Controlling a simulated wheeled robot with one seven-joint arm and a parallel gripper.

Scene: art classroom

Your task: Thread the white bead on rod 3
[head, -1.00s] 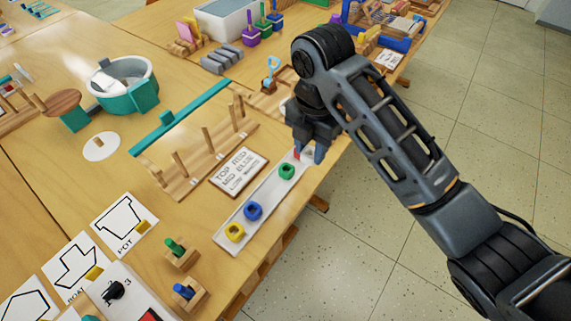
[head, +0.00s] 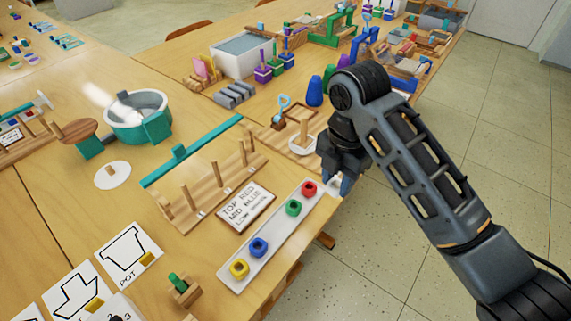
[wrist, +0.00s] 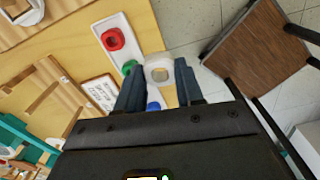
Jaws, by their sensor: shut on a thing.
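My gripper (head: 341,186) hangs just off the right end of the bead tray, near the table edge. In the wrist view the fingertips (wrist: 157,84) are shut on the white bead (wrist: 158,70), its hole facing the camera. The tray (head: 269,243) holds the red bead (head: 309,188), green bead (head: 293,208), blue bead (head: 258,247) and yellow bead (head: 239,268).
A sign card (head: 246,206) lies between stand and tray. A long teal piece (head: 192,151) lies behind the stand. Open floor (head: 420,220) lies right of the table.

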